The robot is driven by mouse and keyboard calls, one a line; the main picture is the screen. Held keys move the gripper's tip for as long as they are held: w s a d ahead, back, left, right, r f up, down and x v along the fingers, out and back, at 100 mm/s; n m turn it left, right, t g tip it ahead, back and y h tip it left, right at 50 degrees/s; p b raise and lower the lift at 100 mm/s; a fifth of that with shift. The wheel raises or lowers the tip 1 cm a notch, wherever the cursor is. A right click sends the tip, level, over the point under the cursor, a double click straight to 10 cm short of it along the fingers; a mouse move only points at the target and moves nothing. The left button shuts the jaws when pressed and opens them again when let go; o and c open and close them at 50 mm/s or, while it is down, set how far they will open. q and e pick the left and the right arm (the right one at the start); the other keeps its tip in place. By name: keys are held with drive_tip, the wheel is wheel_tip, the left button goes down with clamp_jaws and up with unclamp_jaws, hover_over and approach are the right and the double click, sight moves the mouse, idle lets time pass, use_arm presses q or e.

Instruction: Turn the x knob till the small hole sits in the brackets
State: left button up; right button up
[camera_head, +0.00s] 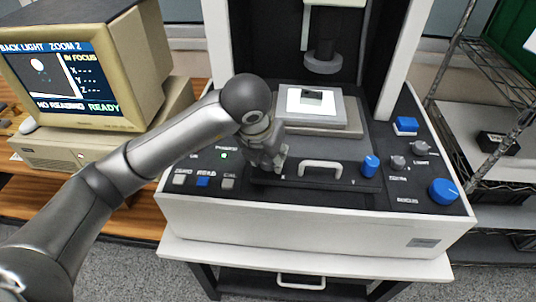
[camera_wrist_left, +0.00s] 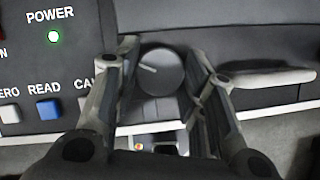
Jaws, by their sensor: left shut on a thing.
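My left gripper (camera_head: 272,158) is at the left of the console's front panel. In the left wrist view its two fingers (camera_wrist_left: 160,62) stand on either side of a round grey knob (camera_wrist_left: 160,73) with a pale pointer line, and are shut on it. The knob is hidden behind the gripper in the head view; its label cannot be read. The monitor screen (camera_head: 55,75) shows a white round spot (camera_head: 36,64) on a dark field, with "IN FOCUS", "NO READING" and "READY". The brackets are too small to make out. My right gripper is not in view.
A blue knob (camera_head: 370,166) stands right of a white handle (camera_head: 320,169). A larger blue knob (camera_head: 443,191) is at the right front. A lit plate with a dark part (camera_head: 312,98) lies on the stage (camera_head: 340,119) under the lens (camera_head: 323,58). A wire shelf (camera_head: 490,60) stands right.

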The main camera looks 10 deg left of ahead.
use_arm(q)
drive_tip(key=o, duration=1)
drive_tip(key=shift+r, duration=0.1)
drive_tip(key=v, duration=1.2)
